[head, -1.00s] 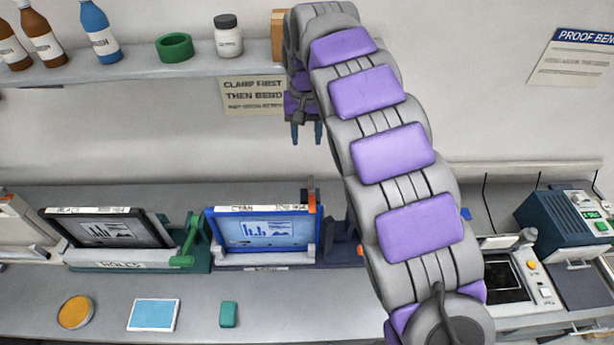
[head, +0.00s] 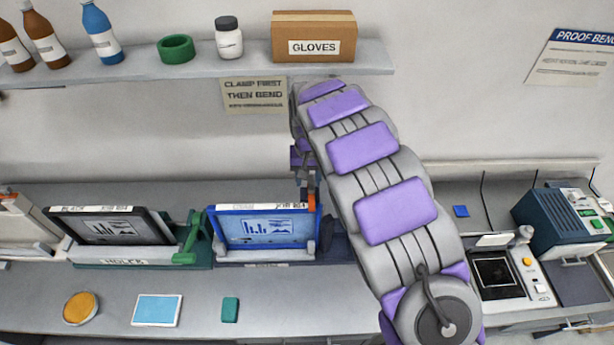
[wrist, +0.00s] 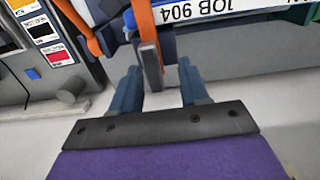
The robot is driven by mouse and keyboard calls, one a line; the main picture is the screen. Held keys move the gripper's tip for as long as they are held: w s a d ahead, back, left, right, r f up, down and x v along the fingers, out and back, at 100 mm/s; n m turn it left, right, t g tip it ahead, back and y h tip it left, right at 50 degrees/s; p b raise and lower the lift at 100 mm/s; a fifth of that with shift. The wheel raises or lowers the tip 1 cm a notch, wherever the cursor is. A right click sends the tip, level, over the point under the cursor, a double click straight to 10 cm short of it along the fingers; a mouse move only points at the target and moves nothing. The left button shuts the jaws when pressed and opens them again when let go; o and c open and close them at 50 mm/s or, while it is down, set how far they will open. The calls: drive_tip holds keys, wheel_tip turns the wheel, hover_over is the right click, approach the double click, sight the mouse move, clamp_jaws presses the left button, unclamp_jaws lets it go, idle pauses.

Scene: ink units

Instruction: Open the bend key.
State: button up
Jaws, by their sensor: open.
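A blue-framed plate (head: 265,228) with a chart stands in the middle bench unit. An orange-topped upright (head: 311,204) stands at its right edge; I cannot tell for sure that it is the bend key. In the wrist view a grey bar (wrist: 150,65) with an orange upper part (wrist: 146,22) reaches between my fingertips. My gripper (wrist: 158,66) is open with a finger on either side of that bar, and gaps show at both sides. In the head view my gripper (head: 307,183) is just above the orange part, partly hidden by my arm.
A green unit (head: 130,258) with a dark plate and green lever (head: 190,240) stands to the left. A shelf (head: 350,68) with bottles and a gloves box (head: 313,37) hangs above. A device with a dark screen (head: 495,278) is at the right.

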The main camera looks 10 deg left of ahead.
drive_tip(key=shift+d+f, duration=0.1)
drive_tip(key=shift+d, duration=0.65)
drive_tip(key=shift+a+f, duration=0.1)
drive_tip(key=shift+a, duration=0.45)
drive_tip(key=c, duration=0.6)
drive_tip(key=shift+c, duration=0.6)
drive_tip(key=shift+d, duration=0.2)
clamp_jaws()
drive_tip(key=shift+a, duration=0.1)
